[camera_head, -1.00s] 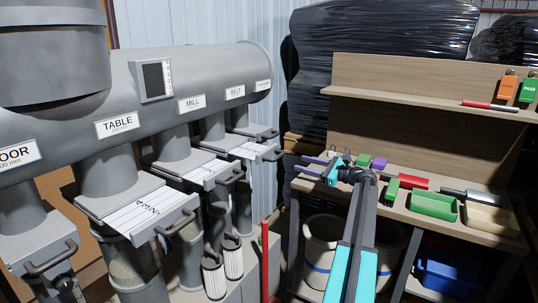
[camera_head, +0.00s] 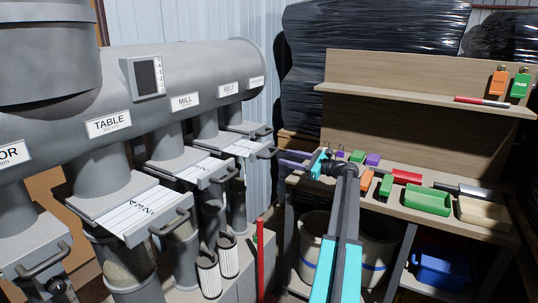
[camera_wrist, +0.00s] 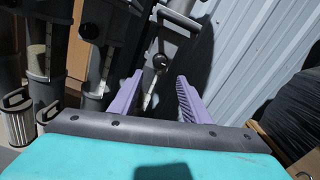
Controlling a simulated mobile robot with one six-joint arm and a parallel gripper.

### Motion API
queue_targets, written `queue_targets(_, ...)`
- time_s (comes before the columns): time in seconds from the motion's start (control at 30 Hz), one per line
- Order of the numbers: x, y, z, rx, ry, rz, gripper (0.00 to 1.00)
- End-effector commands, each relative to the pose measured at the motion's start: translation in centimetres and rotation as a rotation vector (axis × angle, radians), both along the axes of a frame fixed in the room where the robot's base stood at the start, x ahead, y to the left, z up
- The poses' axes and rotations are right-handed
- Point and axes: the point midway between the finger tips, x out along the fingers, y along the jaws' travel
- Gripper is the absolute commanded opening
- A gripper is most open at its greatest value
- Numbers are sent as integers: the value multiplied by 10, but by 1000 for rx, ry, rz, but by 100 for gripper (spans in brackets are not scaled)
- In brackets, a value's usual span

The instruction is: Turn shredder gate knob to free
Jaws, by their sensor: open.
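My gripper (camera_wrist: 159,78) has two purple ribbed fingers, spread apart with nothing between their pads. In the wrist view a round black knob (camera_wrist: 161,61) with a pale pointer-like piece (camera_wrist: 149,92) shows in the gap between the fingers, seemingly beyond the tips. I cannot read its setting or confirm which gate it serves. In the head view my gripper (camera_head: 291,162) is just right of the gate handles on the grey duct (camera_head: 205,75). The rightmost gate (camera_head: 250,128) has a label too small to read clearly. The knob cannot be made out in the head view.
Gate handles (camera_head: 266,152) stick out close to the left of my gripper. A corrugated wall (camera_wrist: 235,70) stands to the right in the wrist view. A wooden workbench (camera_head: 400,212) with a green tray (camera_head: 428,200) and small coloured items lies under and beside my arm.

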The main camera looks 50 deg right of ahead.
Motion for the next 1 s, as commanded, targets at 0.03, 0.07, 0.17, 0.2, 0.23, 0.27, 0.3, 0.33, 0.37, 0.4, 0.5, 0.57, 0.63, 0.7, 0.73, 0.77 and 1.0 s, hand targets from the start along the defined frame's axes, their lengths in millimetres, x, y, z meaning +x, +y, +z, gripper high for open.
queue_targets(0.03, 8, 2, 0, 0, 1, 2, 43)
queue_targets(0.07, 12, 3, 0, 0, 0, 1, 43)
queue_targets(0.17, 27, 6, 0, 0, 1, 2, 43)
queue_targets(0.2, 32, 8, 0, 0, 1, 2, 43)
queue_targets(0.23, 36, 8, 0, 0, 0, 1, 43)
queue_targets(0.27, 40, 9, 0, 0, 0, 1, 43)
queue_targets(0.3, 46, 11, 0, 0, 0, 1, 43)
queue_targets(0.33, 50, 12, 0, 0, 0, 1, 43)
queue_targets(0.37, 55, 13, 0, 0, 1, 2, 43)
queue_targets(0.4, 60, 14, 0, 0, 1, 2, 43)
queue_targets(0.5, 73, 17, 0, 0, 0, 1, 43)
queue_targets(0.57, 80, 19, 0, 0, 0, 1, 43)
queue_targets(0.63, 86, 21, 0, 0, 0, 1, 43)
queue_targets(0.7, 90, 22, 0, 0, 0, 0, 43)
queue_targets(0.73, 92, 22, 0, 0, 0, -1, 43)
queue_targets(0.77, 94, 23, 0, 0, 0, -1, 43)
queue_targets(1.0, 97, 24, 0, 0, 0, -1, 43)
